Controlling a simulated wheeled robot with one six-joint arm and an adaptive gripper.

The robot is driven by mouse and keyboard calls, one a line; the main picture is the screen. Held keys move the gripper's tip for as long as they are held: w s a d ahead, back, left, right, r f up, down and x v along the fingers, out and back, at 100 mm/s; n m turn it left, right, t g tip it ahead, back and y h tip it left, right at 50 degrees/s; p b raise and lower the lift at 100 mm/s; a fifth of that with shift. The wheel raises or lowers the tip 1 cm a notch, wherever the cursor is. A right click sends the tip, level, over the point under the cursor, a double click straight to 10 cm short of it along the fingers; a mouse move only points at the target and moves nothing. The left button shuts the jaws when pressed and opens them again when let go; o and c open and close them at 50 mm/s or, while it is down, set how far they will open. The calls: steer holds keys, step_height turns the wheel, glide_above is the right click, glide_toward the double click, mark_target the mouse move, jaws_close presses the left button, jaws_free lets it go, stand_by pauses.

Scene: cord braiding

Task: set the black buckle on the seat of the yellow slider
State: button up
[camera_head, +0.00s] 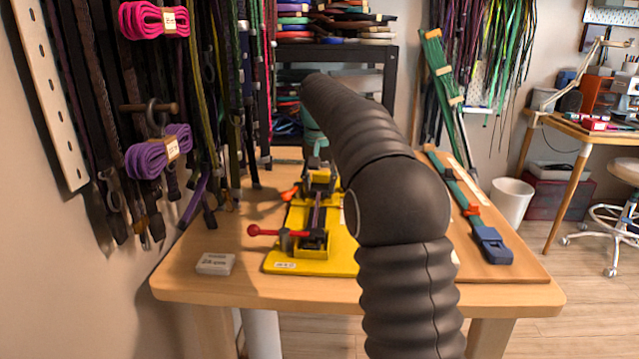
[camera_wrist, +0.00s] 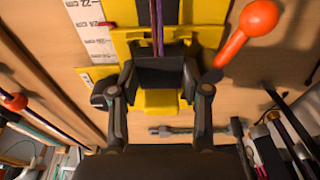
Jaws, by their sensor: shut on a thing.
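My gripper (camera_wrist: 160,88) is shut on the black buckle (camera_wrist: 162,73), a dark block between its two fingers in the wrist view. Purple cords (camera_wrist: 157,22) run from the buckle toward the top of that view. The yellow slider (camera_wrist: 160,103) shows directly under and around the buckle. I cannot tell whether the buckle touches its seat, as the buckle and fingers cover it. In the head view the yellow slider (camera_head: 321,188) is at the far end of the yellow board (camera_head: 300,267). My arm hides much of that area.
An orange-knobbed lever (camera_wrist: 258,18) stands close right of the gripper. A white ruler (camera_wrist: 92,30) lies to the left. A red-knobbed lever (camera_head: 265,231) sticks out at the board's near end. A small white box (camera_head: 215,263) lies on the table. Hanging straps crowd the left.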

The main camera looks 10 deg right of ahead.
steer(key=shift+f, duration=0.25)
steer(key=o, duration=1.2)
steer(key=shift+a+r, duration=0.1)
steer(key=shift+r, duration=0.05)
step_height(320, 180, up, 11)
steer(key=s, duration=0.1)
steer(key=s+a+r+n+t, duration=0.1)
steer(key=s+r, duration=0.1)
steer(key=s, duration=0.8)
steer(key=s+f, duration=0.3)
steer(key=s, duration=0.3)
steer(key=s+a+f+n+t, duration=0.1)
steer(key=s+f, duration=0.3)
steer(key=s, duration=0.3)
steer(key=s+f+t, duration=0.1)
steer(key=s+f, duration=0.2)
steer(key=s, duration=0.3)
steer(key=shift+s+a+f+n, duration=0.2)
steer(key=shift+s+n, duration=0.1)
steer(key=shift+n, duration=0.1)
steer(key=shift+n+t+y, duration=0.3)
steer(key=shift+n+t, duration=0.1)
steer(key=s+f, duration=0.6)
steer(key=f, duration=0.1)
steer(key=s+f, duration=0.3)
steer(key=shift+a+f, duration=0.15)
steer(key=shift+f, duration=0.1)
